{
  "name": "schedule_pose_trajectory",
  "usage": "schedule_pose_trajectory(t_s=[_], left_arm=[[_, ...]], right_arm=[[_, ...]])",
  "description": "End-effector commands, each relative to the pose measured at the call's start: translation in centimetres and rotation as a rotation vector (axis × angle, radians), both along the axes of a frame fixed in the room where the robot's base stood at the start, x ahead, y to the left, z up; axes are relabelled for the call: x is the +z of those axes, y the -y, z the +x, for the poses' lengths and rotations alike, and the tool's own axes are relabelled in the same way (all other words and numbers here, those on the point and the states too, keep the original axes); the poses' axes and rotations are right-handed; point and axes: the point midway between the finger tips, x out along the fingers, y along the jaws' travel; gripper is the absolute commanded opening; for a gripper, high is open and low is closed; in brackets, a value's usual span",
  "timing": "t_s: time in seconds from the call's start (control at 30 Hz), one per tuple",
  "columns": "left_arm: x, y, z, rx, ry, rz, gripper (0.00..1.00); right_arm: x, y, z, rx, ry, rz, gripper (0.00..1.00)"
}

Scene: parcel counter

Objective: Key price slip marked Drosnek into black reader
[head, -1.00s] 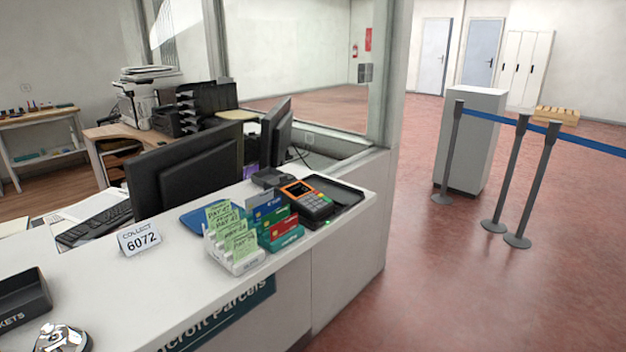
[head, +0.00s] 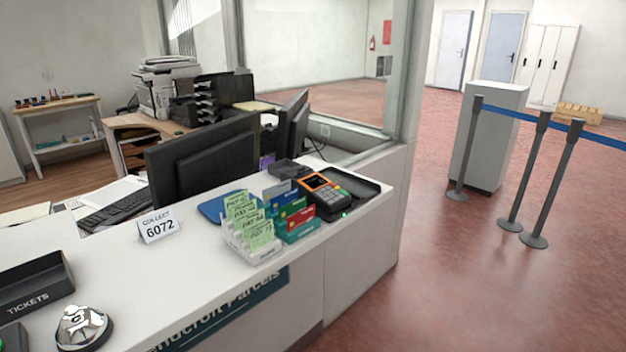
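Several green price slips (head: 261,235) marked "PAY" with numbers stand in a white holder (head: 236,243) on the counter. The name on each slip is too small to read, so I cannot tell which is marked Drosnek. A card reader (head: 329,197) with an orange-framed screen and a dark keypad sits just right of the slips, near the counter's front right corner. A green light shows at its front edge. Neither of my grippers is in the head view.
Coloured cards (head: 298,222) stand between slips and reader. A "COLLECT 6072" sign (head: 159,226), a black tickets tray (head: 35,285) and a silver bell (head: 83,328) are on the counter (head: 190,285). Monitors stand behind. Belt posts (head: 552,185) stand on open red floor at right.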

Motion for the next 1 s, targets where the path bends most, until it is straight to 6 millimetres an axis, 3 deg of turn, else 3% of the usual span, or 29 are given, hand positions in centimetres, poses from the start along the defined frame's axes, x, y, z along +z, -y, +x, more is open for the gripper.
schedule_pose_trajectory(t_s=[0.03,0.2,0.23,1.0], left_arm=[[0.00,0.00,0.00,0.000,0.000,0.000,0.50],[0.00,0.00,0.00,0.000,0.000,0.000,0.50],[0.00,0.00,0.00,0.000,0.000,0.000,0.50],[0.00,0.00,0.00,0.000,0.000,0.000,0.50]], right_arm=[[0.00,0.00,0.00,0.000,0.000,0.000,0.32],[0.00,0.00,0.00,0.000,0.000,0.000,0.01],[0.00,0.00,0.00,0.000,0.000,0.000,0.00],[0.00,0.00,0.00,0.000,0.000,0.000,0.00]])
